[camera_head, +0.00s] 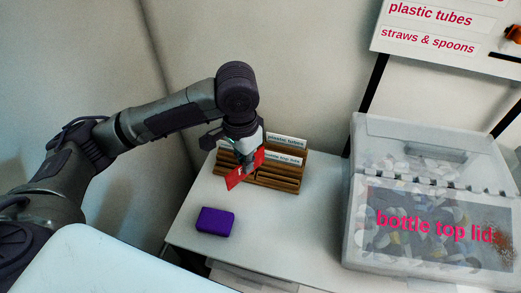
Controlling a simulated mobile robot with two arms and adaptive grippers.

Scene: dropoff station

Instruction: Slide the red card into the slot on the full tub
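The red card (235,178) is tilted at the front of the wooden card rack. My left gripper (246,168) reaches down over the rack and appears shut on the card. Its fingertips are small and partly hidden, and I cannot tell whether the card still touches the rack. The full tub (356,215) stands at the right of the table, a clear box of pale lids with a "bottle top lids" label. My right gripper is out of view.
The wooden rack (284,180) has slots and small white labels. A purple block (215,221) lies at the table's front left. The white table (290,235) is clear between rack, block and tub. A sign (440,30) hangs above the tub.

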